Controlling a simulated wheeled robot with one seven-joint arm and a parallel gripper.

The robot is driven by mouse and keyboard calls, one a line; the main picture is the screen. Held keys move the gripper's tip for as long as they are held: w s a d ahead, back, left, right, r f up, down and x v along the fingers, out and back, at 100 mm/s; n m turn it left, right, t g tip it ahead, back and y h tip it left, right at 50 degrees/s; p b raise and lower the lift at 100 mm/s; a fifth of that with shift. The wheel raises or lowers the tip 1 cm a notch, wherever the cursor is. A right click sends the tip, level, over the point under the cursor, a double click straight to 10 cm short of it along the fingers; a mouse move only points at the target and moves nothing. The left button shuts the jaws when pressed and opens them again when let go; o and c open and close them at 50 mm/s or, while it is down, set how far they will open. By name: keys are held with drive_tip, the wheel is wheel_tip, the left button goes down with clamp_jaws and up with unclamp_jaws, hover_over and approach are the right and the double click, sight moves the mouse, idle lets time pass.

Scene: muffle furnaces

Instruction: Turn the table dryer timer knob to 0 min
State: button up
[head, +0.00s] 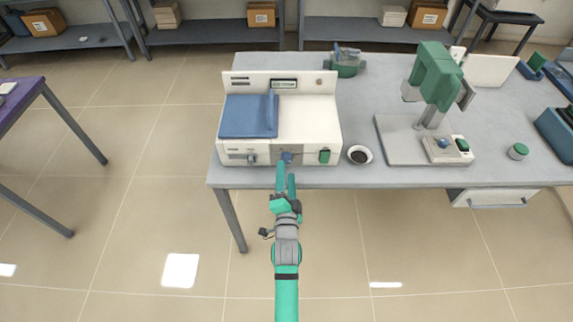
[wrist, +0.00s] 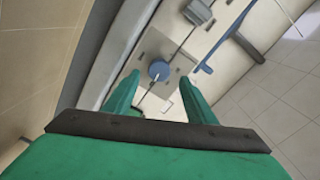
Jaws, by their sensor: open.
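The table dryer (head: 310,119) is a white box with a blue lid (head: 247,117) on its top left, standing at the table's front left. Its front panel carries a blue round knob (head: 287,157), a grey knob (head: 251,159) to the left and a green switch (head: 324,156) to the right. I take the blue knob as the timer; its marks are too small to read. My gripper (head: 286,178) is open just in front of the blue knob. In the wrist view the blue knob (wrist: 159,71) shows beyond and between the fingertips (wrist: 160,98), with no visible contact.
A small bowl of dark material (head: 360,155) stands right of the dryer. A green and white device (head: 435,80) on a grey base is further right. A green-based item (head: 345,63) sits behind. The floor in front of the table (head: 420,178) is clear.

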sight(286, 161)
drive_tip(key=shift+w, duration=2.35)
drive_tip(key=c, duration=1)
